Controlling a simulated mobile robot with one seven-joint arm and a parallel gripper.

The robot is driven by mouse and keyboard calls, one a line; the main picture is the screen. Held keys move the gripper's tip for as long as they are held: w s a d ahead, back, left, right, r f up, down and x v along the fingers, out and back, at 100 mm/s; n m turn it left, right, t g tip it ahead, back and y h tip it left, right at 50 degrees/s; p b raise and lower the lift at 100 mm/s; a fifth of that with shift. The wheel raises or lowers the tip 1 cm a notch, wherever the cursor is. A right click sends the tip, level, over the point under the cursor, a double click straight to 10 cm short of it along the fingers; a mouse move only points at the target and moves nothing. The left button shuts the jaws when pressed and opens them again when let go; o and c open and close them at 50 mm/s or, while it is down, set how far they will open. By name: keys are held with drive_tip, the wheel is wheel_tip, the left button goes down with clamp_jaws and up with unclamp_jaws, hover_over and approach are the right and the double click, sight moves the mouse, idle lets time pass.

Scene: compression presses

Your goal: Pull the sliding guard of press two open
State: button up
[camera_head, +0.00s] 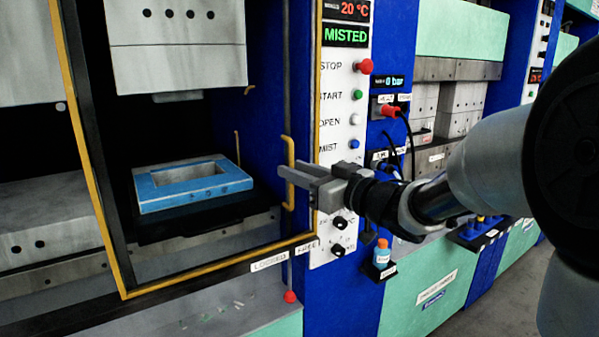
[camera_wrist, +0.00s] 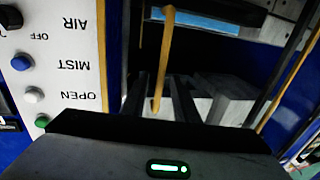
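The sliding guard is a clear panel with a yellow frame (camera_head: 84,160), standing across the front of the press at left in the head view. Its upright yellow handle (camera_head: 289,150) is on the guard's right side. The handle also shows in the wrist view (camera_wrist: 166,45). My gripper (camera_head: 288,170) is at the handle's middle. Its two fingers are apart in the wrist view (camera_wrist: 161,100), with the yellow bar between them and gaps visible on both sides. Contact with the handle cannot be told. No press number is readable.
A blue-framed mould (camera_head: 194,203) lies inside the press under the upper block (camera_head: 175,60). A red knob (camera_head: 290,297) and a small bottle (camera_head: 382,253) are lower down.

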clamp_jaws()
